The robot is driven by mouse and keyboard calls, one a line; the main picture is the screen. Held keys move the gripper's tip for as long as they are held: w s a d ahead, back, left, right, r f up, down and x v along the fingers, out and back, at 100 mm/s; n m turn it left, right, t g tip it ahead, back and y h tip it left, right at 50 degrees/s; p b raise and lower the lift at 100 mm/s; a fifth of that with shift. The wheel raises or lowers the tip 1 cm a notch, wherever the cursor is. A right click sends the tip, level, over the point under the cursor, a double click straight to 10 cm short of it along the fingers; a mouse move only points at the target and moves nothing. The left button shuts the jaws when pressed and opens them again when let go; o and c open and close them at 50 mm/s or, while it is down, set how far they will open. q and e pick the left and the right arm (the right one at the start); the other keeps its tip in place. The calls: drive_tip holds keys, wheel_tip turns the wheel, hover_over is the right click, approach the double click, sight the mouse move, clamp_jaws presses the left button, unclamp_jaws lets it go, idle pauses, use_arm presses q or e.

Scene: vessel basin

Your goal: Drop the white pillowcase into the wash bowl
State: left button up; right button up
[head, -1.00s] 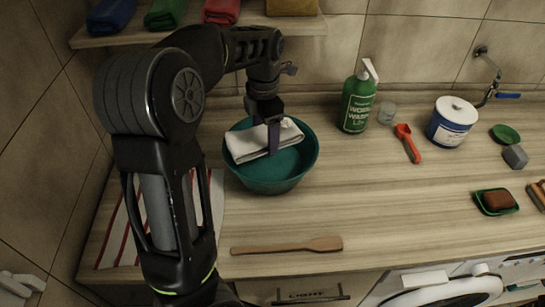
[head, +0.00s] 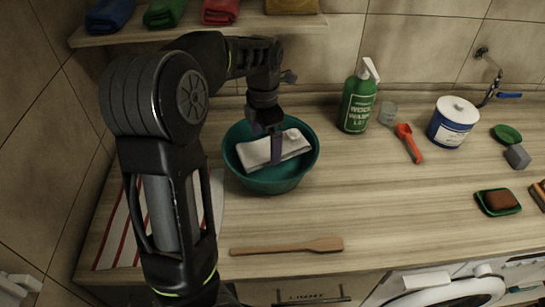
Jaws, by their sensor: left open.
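The white pillowcase (head: 294,147), a folded cloth, lies inside the teal wash bowl (head: 270,186) on the wooden counter. My left gripper (head: 276,150) is over the bowl with its fingers down in front of the cloth. It is open, and its fingers hide part of the pillowcase. I cannot tell whether a finger touches the cloth. My right gripper is not in view.
A wooden spatula (head: 288,247) lies in front. A striped towel (head: 126,225) lies left.

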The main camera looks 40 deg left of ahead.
use_arm(q)
wheel_tip(320, 180, up, 8)
drive_tip(key=b, duration=0.1)
idle(0.5)
drive_tip(key=shift+s+f, duration=0.1)
drive_tip(key=shift+f, duration=0.1)
idle(0.7)
